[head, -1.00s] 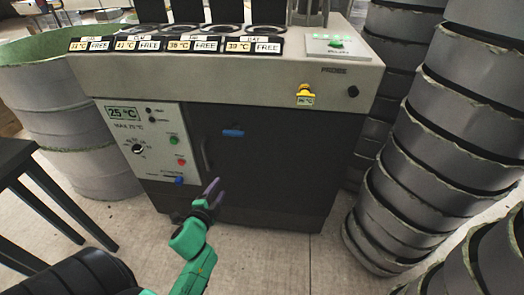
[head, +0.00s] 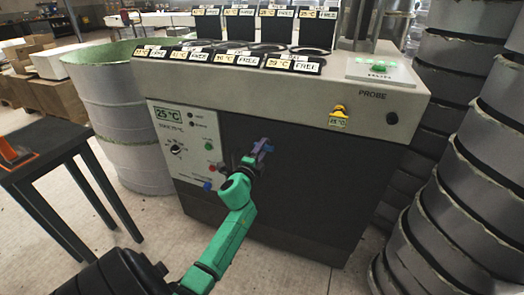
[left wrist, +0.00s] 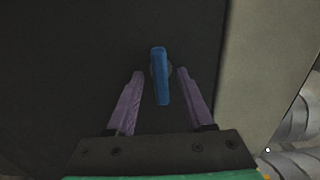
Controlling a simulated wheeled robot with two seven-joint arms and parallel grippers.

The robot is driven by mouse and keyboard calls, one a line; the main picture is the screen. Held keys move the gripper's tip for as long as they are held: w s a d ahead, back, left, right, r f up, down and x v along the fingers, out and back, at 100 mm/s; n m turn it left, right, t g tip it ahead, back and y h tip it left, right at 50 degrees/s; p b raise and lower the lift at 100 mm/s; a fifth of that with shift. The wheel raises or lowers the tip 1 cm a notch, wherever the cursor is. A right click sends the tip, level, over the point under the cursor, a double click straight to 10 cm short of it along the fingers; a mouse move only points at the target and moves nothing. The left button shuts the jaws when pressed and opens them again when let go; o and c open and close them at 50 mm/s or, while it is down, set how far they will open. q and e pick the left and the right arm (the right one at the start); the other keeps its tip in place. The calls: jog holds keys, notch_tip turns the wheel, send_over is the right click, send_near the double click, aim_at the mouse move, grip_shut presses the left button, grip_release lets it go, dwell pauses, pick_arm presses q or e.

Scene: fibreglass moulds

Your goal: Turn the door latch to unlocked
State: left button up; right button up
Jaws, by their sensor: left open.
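The door latch is a small blue lever (left wrist: 160,75) on the dark cabinet door (head: 315,175). In the left wrist view it lies between my two purple fingers, pointing lengthwise along them, with a gap on each side. My left gripper (head: 264,147) is open in front of the upper part of the door. In the head view the gripper hides most or all of the latch. I cannot tell whether the latch is locked or unlocked. My right gripper is not in view.
A control panel (head: 183,147) with a dial and buttons sits left of the door. Stacked grey ring moulds (head: 470,165) stand close on the right. A large grey drum (head: 125,110) and a dark table (head: 50,160) are on the left.

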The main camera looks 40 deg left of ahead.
pick_arm(q)
jog(key=shift+c, duration=0.3)
grip_shut()
jog(key=shift+n, duration=0.5)
jog(key=shift+n+p, duration=4.05)
jog(key=shift+n, duration=4.45)
